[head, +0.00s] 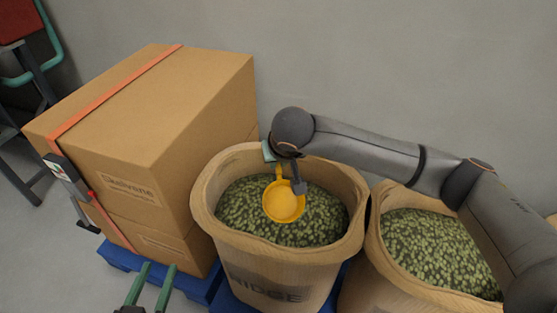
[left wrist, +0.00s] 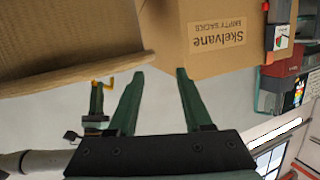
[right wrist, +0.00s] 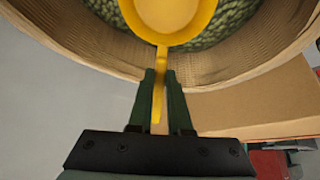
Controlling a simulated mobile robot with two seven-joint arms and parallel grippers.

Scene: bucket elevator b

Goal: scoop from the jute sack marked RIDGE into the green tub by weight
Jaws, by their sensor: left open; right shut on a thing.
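The jute sack marked RIDGE (head: 283,262) stands open in the head view, filled with speckled green pellets. My right gripper (head: 284,174) is above the sack, shut on the handle of a yellow scoop (head: 284,203). The scoop bowl is over the pellets and looks empty; whether it touches them I cannot tell. In the right wrist view the scoop's handle (right wrist: 159,88) runs between the closed fingers. My left gripper (head: 150,287) is open and empty at the bottom left, in front of the boxes. The green tub is not in view.
Strapped cardboard boxes (head: 165,120) stand on a blue pallet (head: 200,288) left of the sack. A second open sack (head: 395,290) of similar pellets stands to the right, partly behind my right arm. A grey wall is behind; bare floor shows at lower left.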

